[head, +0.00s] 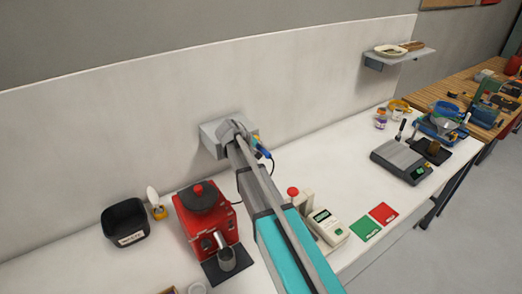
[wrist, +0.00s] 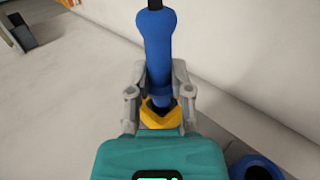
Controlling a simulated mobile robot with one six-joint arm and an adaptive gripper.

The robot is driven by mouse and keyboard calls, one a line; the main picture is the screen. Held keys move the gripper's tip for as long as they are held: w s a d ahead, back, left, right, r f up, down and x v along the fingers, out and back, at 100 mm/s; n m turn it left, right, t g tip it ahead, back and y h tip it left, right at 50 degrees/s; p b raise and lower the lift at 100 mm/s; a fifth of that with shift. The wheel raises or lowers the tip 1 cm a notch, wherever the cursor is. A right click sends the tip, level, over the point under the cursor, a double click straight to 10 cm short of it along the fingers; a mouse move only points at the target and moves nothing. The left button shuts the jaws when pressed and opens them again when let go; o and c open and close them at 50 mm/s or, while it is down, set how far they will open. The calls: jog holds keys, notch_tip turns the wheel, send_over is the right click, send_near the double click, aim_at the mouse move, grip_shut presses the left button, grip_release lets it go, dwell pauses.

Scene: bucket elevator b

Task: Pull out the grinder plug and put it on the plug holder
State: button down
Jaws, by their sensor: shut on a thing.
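The blue plug (wrist: 157,45) stands between the two fingers of my gripper (wrist: 158,92) in the wrist view. The gripper is shut on it. A yellow part (wrist: 160,113) shows at the lower end of the plug, and a black cable leaves its top. In the head view a blue plug (head: 264,153) shows just right of my arm at the grey wall box (head: 211,140). My arm hides much of that box. I cannot tell whether the plug is still seated. The red grinder (head: 208,215) stands on the counter. I cannot make out the plug holder.
A blue round part (wrist: 257,168) is at the lower right of the wrist view. A black bin (head: 125,221) stands left of the grinder. A beige device (head: 328,228), green card (head: 366,229) and scale (head: 402,160) lie right of my arm.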

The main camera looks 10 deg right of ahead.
jog(key=shift+w+a, duration=0.3)
jog(key=shift+w, duration=0.4)
jog(key=shift+w+a, duration=0.25)
jog(key=shift+w, duration=0.45)
jog(key=shift+c, duration=2.3)
grip_release()
jog(key=shift+s, duration=0.2)
jog(key=s+d, duration=0.3)
jog(key=s, duration=0.5)
jog(key=shift+s+d, duration=0.15)
jog(key=shift+d, duration=0.15)
jog(key=shift+s+f, duration=0.1)
